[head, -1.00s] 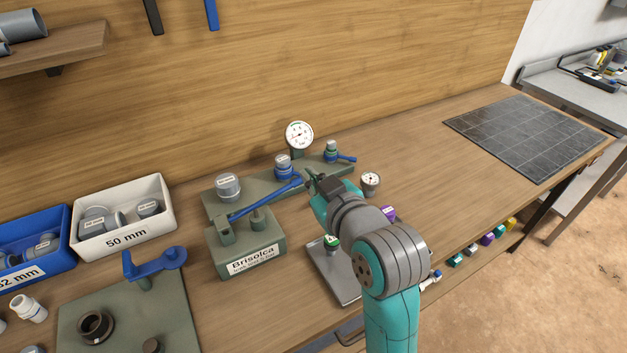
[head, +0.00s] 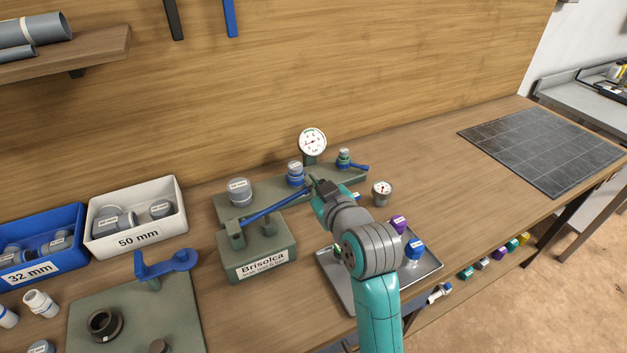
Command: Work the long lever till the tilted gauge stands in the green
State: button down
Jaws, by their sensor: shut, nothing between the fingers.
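The long blue lever (head: 268,208) rises to the right from a grey-green pump block (head: 257,248) labelled Brisolca. Its far end lies beside the tips of my gripper (head: 315,183). The gripper is shut with nothing held; whether it touches the lever I cannot tell. The tilted gauge (head: 313,142), a round white dial, stands on the green manifold plate (head: 222,209) against the back board. Its needle is too small to read surely. A second, smaller gauge (head: 382,188) sits on the bench right of my wrist.
A grey tray (head: 335,285) with purple-capped (head: 398,224) and blue-capped (head: 414,249) fittings is partly behind my arm. Blue (head: 75,222) and white (head: 175,228) bins and a green fixture plate (head: 180,310) fill the left. The bench near the dark mat (head: 545,145) is clear.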

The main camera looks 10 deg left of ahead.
notch_tip(320, 180, down, 7)
jog(key=d+m+y, duration=0.1)
jog(key=m, duration=0.2)
jog(key=shift+w+g, duration=0.35)
jog(key=shift+g, duration=0.05)
jog(key=shift+d+f, duration=0.1)
jog(key=s+d+r, duration=0.6)
jog(key=s+r, duration=0.1)
jog(key=shift+s+r, duration=0.3)
jog(key=shift+s, duration=0.05)
jog(key=shift+a, duration=0.1)
dwell(0.7)
